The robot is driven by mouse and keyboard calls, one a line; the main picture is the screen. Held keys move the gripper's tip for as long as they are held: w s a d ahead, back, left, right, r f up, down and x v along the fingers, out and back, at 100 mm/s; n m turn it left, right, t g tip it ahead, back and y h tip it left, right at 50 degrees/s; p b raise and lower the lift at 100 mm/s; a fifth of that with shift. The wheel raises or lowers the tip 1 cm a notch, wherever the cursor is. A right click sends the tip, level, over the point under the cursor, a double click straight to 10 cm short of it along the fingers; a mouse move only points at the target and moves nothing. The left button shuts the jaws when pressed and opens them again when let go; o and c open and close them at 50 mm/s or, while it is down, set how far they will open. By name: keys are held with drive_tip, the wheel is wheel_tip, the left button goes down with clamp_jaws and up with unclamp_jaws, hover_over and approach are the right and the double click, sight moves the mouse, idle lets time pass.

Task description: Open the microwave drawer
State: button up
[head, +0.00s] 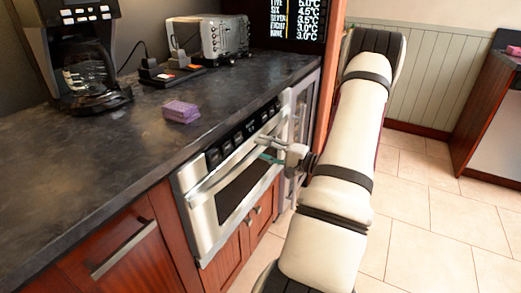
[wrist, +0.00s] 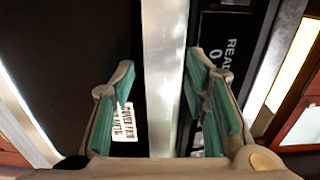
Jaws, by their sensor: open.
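The microwave drawer (head: 238,195) is built in below the dark counter, with a silver frame, a dark window and a black control strip. It looks shut. Its silver handle bar (head: 215,176) runs across the front below the controls. My gripper (head: 266,149) is at the right part of the handle. In the wrist view my gripper (wrist: 161,66) is open, with teal pads on both fingers. The handle bar (wrist: 165,30) passes between the fingers, with a gap on each side. A white label (wrist: 125,123) shows on the dark front behind the left finger.
On the counter (head: 110,145) are a coffee maker (head: 75,50), a toaster (head: 212,38) and a purple sponge-like block (head: 181,111). Wooden cabinets (head: 115,245) flank the drawer. Tiled floor (head: 430,235) is open to the right, before another cabinet (head: 490,115).

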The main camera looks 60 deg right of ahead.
drive_tip(key=shift+w, duration=0.75)
clamp_jaws()
drive_tip(key=shift+s, duration=0.1)
